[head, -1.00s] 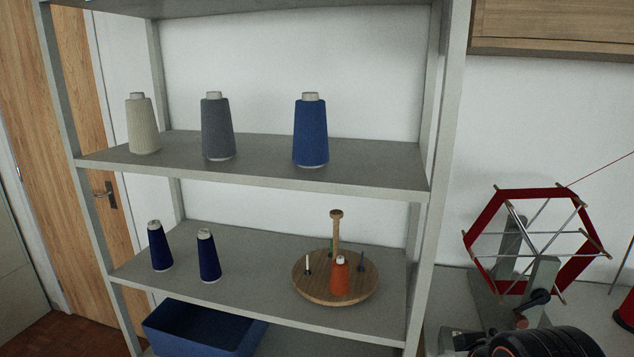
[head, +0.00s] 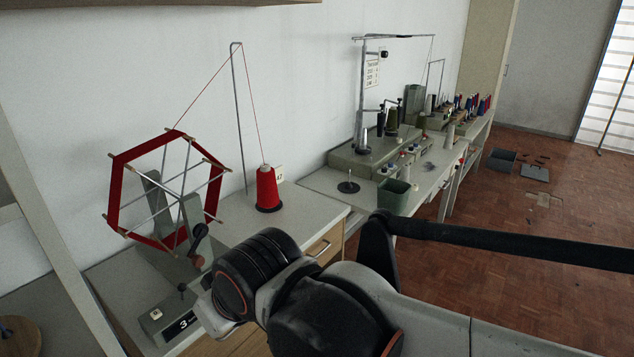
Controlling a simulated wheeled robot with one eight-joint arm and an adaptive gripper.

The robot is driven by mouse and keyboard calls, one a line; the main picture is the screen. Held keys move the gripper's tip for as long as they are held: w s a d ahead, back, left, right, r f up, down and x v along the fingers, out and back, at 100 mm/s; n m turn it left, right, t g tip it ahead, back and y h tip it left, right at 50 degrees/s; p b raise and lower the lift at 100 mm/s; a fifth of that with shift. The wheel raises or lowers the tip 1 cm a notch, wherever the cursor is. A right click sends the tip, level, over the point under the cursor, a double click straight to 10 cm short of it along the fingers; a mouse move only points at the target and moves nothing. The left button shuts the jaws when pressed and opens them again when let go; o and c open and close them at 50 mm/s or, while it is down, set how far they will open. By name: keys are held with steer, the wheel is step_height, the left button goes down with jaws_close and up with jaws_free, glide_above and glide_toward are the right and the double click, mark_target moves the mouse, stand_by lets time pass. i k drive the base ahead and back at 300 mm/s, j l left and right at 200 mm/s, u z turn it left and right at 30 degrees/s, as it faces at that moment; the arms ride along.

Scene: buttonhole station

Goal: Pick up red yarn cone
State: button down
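The red yarn cone (head: 267,188) stands upright on a dark base on the grey cabinet top, near the middle left of the head view. A red thread runs up from its tip to a tall thin metal stand behind it, then down to the hexagonal winder wound with red yarn (head: 122,190). My arm fills the lower middle of the view, in front of and below the cone. My gripper's fingers cannot be made out, so its state does not show.
The winder (head: 188,222) with its crank stands left of the cone. Shelf uprights (head: 50,220) are at far left. Open parquet floor (head: 540,260) lies at right.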

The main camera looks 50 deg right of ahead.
mark_target(267, 193)
steer(key=z, duration=1.05)
steer(key=i+l+u, duration=0.25)
steer(key=i+l, duration=0.3)
steer(key=i+l+u, duration=0.3)
steer(key=i+l, duration=0.4)
